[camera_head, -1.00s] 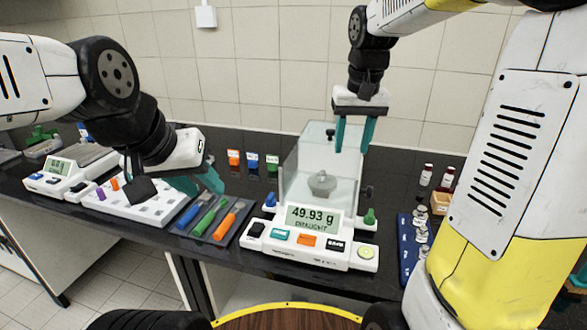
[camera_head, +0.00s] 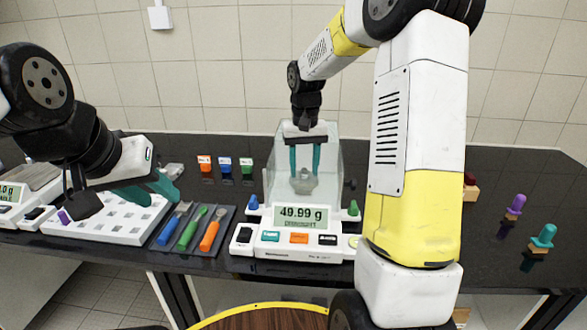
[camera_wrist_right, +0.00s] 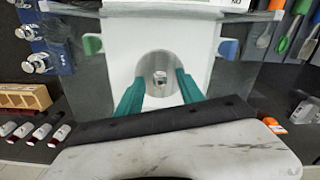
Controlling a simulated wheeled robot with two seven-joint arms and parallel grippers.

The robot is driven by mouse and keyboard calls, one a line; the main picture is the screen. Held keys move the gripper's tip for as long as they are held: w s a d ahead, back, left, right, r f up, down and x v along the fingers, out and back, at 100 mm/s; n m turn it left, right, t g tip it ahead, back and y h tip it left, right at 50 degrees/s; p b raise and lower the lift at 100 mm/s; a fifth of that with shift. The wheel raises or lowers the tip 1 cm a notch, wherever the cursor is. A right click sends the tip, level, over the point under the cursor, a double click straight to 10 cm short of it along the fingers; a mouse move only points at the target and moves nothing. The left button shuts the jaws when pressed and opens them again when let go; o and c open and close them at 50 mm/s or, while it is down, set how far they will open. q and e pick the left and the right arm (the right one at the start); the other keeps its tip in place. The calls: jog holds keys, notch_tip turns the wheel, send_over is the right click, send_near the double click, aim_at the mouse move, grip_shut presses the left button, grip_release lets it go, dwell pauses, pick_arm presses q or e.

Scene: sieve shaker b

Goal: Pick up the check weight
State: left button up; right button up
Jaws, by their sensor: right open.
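The check weight, a small grey metal weight with a knob (camera_head: 303,184), stands inside the clear draught shield (camera_head: 275,190) of the balance (camera_head: 285,245), whose display reads 49.99 g. It also shows in the right wrist view (camera_wrist_right: 160,82). My right gripper (camera_head: 305,172) is open, pointing down inside the shield, with its teal fingers on either side of the weight's top. In the right wrist view, the fingers (camera_wrist_right: 160,77) stand apart around the knob; contact is not clear. My left gripper (camera_head: 165,190) hovers over the white rack at the left; its finger gap is unclear.
The clear shield walls stand close around my right fingers. Left of the balance are a tool tray (camera_head: 190,240), a white rack (camera_head: 110,227) and another scale (camera_head: 22,200). Small coloured containers (camera_head: 225,167) stand behind. Knobbed pieces (camera_head: 542,237) stand at the right.

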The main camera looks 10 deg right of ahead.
jog(key=shift+f, duration=0.3)
grip_shut()
